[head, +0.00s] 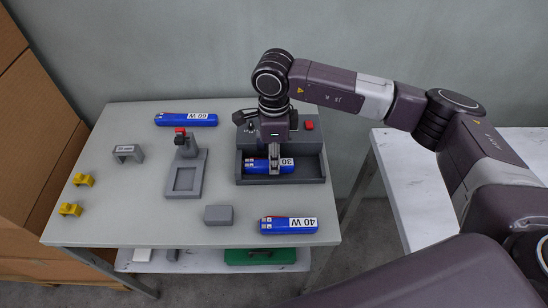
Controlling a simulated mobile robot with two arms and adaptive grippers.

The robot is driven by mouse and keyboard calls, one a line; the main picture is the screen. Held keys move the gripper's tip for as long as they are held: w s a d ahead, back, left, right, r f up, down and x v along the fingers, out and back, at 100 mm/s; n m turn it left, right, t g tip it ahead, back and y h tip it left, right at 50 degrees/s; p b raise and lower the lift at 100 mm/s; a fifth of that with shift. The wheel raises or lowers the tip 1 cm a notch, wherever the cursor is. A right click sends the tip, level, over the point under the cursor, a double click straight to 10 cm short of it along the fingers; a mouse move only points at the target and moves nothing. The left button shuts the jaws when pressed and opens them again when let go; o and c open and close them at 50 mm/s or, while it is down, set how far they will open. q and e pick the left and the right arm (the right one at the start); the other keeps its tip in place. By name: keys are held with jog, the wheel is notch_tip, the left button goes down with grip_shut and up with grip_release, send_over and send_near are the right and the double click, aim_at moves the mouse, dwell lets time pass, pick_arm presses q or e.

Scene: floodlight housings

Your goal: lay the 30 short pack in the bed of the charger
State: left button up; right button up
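The 30 short pack (287,166), blue with a white label and a red end, is level inside the front trough of the grey charger (305,146). My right gripper (274,165) comes down from above onto the middle of the pack, with a finger across its near side; it looks shut on the pack. The far finger is hidden, and I cannot tell whether the pack's underside touches the bed. The charger has a red button (309,125) at its back right. My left gripper is not in view.
A 60 W pack (186,119) lies at the back and a 40 W pack (288,225) at the front. A grey fixture with a red-topped clamp (186,180), a grey block (218,215), a grey bracket (127,152) and yellow clips (83,180) stand left of the charger.

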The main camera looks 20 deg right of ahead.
jog(key=o, duration=0.6)
jog(key=shift+r, duration=0.1)
jog(key=shift+c, duration=0.2)
